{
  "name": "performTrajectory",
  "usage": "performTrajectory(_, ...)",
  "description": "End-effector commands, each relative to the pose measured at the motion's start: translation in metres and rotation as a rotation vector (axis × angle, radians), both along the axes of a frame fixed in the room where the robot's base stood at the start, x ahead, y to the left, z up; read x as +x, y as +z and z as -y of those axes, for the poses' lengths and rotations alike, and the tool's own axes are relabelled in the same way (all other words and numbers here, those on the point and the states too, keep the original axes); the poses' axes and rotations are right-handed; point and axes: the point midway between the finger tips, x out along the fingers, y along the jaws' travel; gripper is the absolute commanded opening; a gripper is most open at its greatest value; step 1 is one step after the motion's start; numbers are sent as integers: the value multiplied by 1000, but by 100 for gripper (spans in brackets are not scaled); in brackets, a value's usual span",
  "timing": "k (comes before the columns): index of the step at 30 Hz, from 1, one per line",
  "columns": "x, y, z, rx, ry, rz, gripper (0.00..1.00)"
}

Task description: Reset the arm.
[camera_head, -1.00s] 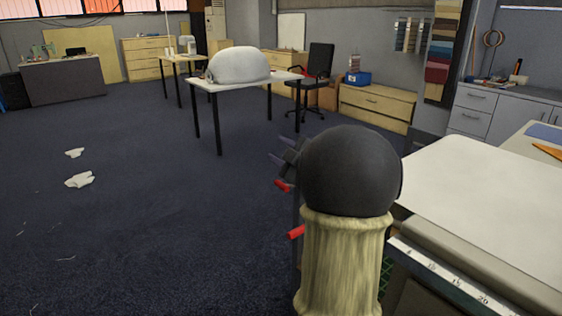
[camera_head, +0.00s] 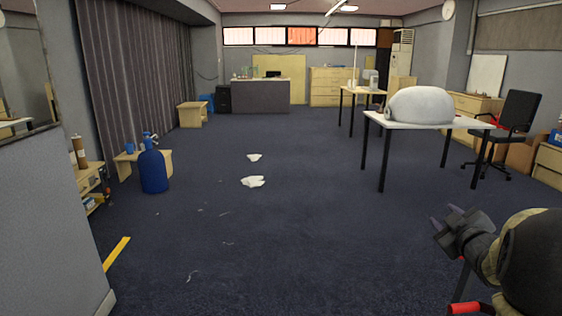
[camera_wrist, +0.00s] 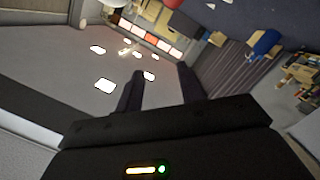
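My arm shows at the lower right of the head view, partly cut off by the frame edge. My gripper (camera_head: 445,214) is at its end, over the dark carpet and pointing up and left. In the wrist view my gripper (camera_wrist: 160,70) has its two dark fingers apart with a clear gap between them. It is open and holds nothing. The wrist view is tilted and shows ceiling lights (camera_wrist: 104,86) and the far windows beyond the fingers.
A white-topped table (camera_head: 437,126) with a large white rounded form (camera_head: 420,105) stands at right, beside a black chair (camera_head: 514,115). White scraps (camera_head: 253,181) lie on the open carpet. A blue cylinder (camera_head: 152,170) stands left, past a grey wall (camera_head: 45,220).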

Motion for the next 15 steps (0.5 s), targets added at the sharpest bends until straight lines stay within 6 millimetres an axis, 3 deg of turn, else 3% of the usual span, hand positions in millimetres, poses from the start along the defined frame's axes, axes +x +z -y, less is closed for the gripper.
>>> performTrajectory(3,1,-37,-43,141,-76,-130,38)
performTrajectory(7,-17,-83,-89,291,-161,-305,38)
performTrajectory(12,-64,-142,-157,458,-258,-572,38)
performTrajectory(15,-97,-168,-190,525,-302,-714,38)
